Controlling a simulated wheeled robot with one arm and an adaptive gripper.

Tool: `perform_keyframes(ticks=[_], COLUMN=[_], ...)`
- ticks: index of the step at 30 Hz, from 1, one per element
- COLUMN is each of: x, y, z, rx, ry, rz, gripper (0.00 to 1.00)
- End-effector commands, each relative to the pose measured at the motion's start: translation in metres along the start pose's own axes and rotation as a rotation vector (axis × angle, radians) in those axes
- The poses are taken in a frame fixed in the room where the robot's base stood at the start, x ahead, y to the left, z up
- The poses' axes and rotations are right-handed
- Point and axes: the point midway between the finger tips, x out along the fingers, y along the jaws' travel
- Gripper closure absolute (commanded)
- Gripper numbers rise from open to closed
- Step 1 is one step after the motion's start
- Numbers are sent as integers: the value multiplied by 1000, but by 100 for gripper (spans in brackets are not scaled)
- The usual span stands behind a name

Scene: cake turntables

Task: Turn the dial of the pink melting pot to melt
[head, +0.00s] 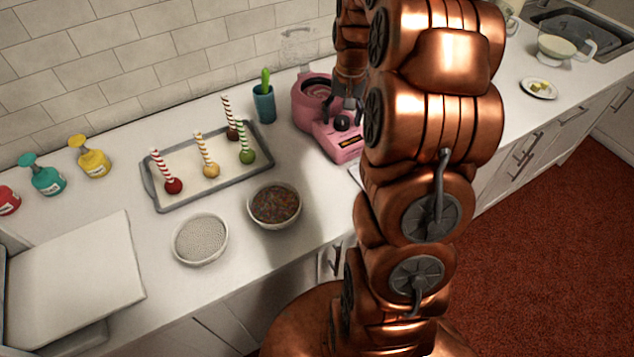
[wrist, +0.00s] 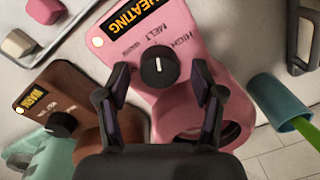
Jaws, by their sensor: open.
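The pink melting pot (head: 305,100) stands on the counter against the wall, its front panel (wrist: 185,22) filling the middle of the wrist view. The panel carries a lit HEATING display and the words MELT and HIGH. In the head view my gripper (head: 346,103) is over the pot's panel, partly hidden by my arm.
A brown melting pot (wrist: 85,85) with its own dial is beside the pink one. A teal cup (head: 264,105) with a green tool stands left of the pink pot. A tray (head: 205,193) of striped-stick apples and two bowls (head: 201,258) lie farther left.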

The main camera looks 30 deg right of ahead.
Motion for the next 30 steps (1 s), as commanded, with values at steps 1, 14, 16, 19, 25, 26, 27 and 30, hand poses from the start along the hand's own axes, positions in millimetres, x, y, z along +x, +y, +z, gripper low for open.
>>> perform_keyframes(ticks=[1,14,16,19,25,26,27,30], x=[-5,-4,-12,-24,-48,-52,-56,-66], y=[-1,-1,-1,-1,-1,0,0,0], z=[1,-1,-2,-2,-2,-2,-2,-2], rx=[-36,-256,-255,-254,-253,-253,-252,-252], ry=[-6,-14,-12,-10,-13,-13,-14,-12], rz=[-2,-1,0,0,0,0,0,0], gripper=[33,33,33,33,33,33,33,33])
